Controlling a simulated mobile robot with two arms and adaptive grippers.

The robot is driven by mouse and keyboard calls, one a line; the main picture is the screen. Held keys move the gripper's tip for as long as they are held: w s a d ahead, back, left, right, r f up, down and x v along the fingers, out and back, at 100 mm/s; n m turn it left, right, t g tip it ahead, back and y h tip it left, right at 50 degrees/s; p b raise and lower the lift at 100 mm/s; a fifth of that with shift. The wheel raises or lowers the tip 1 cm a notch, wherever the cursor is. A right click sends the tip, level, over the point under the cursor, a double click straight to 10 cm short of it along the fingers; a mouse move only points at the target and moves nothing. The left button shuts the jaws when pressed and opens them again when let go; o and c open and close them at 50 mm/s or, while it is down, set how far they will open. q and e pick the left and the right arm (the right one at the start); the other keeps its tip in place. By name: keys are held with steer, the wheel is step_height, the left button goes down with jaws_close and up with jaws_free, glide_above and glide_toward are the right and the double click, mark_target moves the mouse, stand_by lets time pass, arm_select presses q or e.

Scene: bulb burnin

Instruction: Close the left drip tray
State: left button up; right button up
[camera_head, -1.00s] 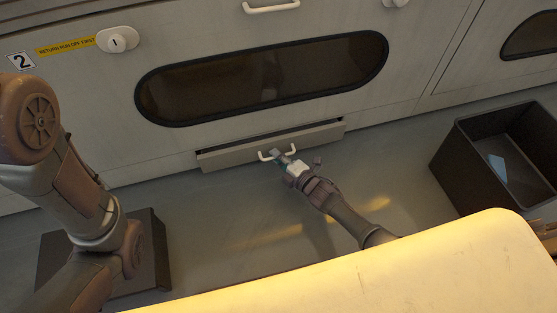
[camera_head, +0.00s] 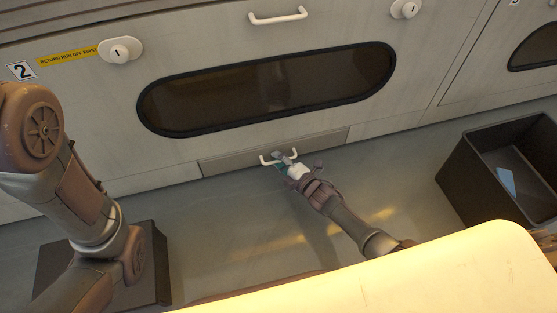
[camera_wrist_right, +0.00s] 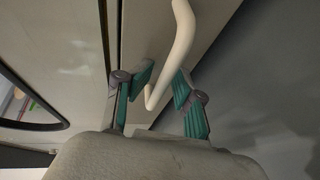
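The drip tray (camera_head: 235,160) is a low grey drawer front under the dark oval window in the head view. Its front now looks flush with the cabinet, with no gap visible above it. Its white bar handle (camera_head: 266,161) also shows in the right wrist view (camera_wrist_right: 182,45). My right gripper (camera_head: 284,158) is at the handle. In the right wrist view its two green-padded fingers (camera_wrist_right: 163,84) stand apart, one on each side of the handle, with space around the bar. My left arm is at the left, but its gripper is out of view.
A black open bin (camera_head: 465,175) with a pale blue piece (camera_head: 507,182) inside stands on the floor at the right. A dark box (camera_head: 152,265) stands at the lower left. A white handle (camera_head: 278,18) and latches (camera_head: 120,50) are on the cabinet above. The floor before the tray is mostly clear.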

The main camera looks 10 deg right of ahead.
steer(key=shift+s+d, duration=0.15)
steer(key=shift+s, duration=0.25)
steer(key=v, duration=1.1)
